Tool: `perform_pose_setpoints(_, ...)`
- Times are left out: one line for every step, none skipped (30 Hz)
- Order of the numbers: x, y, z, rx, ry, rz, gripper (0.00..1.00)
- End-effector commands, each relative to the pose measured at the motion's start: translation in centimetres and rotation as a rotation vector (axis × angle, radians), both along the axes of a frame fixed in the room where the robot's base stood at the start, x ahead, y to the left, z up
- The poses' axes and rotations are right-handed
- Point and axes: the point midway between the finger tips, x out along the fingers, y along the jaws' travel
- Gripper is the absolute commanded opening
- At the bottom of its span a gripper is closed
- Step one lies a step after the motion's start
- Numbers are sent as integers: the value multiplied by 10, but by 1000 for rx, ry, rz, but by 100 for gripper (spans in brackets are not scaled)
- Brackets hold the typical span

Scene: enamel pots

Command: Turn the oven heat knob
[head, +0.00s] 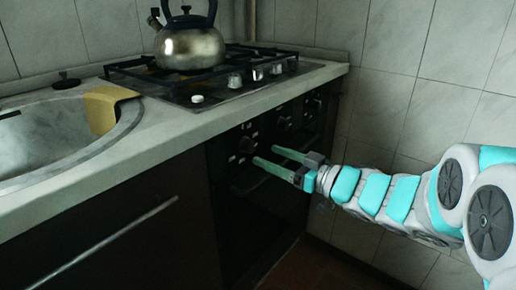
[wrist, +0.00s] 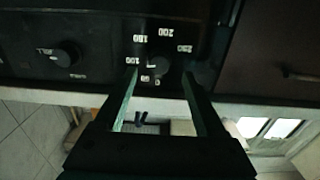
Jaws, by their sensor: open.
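The oven heat knob (wrist: 158,64) is a dark round knob ringed by white numbers from 50 to 250, seen at the upper middle of the wrist view. In the head view, the heat knob (head: 247,144) is on the black oven front (head: 262,190), below the counter edge. My gripper (head: 264,155) is open, with its two pale green fingers pointing at the panel. In the wrist view, the tips of my gripper (wrist: 159,74) lie on either side of the knob. I cannot tell whether they touch it.
Another dark knob (wrist: 68,55) is on the same panel. A steel kettle (head: 187,45) stands on the gas hob (head: 215,82) above. A sink (head: 60,135) with a tan sponge-like item (head: 105,108) is at left. A tiled wall (head: 400,60) is at right.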

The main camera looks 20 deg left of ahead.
Motion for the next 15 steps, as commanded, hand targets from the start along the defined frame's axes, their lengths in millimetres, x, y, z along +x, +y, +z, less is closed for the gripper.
perform_pose_setpoints(2, 8, 0, 2, 0, 4, 73)
perform_pose_setpoints(3, 12, 0, 2, 0, 5, 73)
perform_pose_setpoints(6, 17, 0, 2, -1, 5, 73)
perform_pose_setpoints(7, 21, 0, 2, -1, 5, 73)
perform_pose_setpoints(9, 24, 0, 1, -2, 4, 73)
perform_pose_setpoints(11, 29, 0, 1, -2, 2, 73)
perform_pose_setpoints(12, 32, 1, 1, -2, 2, 73)
perform_pose_setpoints(14, 36, 1, 2, -3, 3, 73)
perform_pose_setpoints(15, 39, 1, 3, -4, 3, 73)
perform_pose_setpoints(16, 42, 2, 2, -4, 4, 73)
perform_pose_setpoints(17, 45, 2, 2, -4, 3, 73)
perform_pose_setpoints(19, 47, 1, 2, -4, 2, 73)
perform_pose_setpoints(20, 49, 1, 1, -4, 1, 73)
perform_pose_setpoints(20, 50, 1, 1, -3, 0, 73)
perform_pose_setpoints(21, 52, 1, 0, -2, 0, 73)
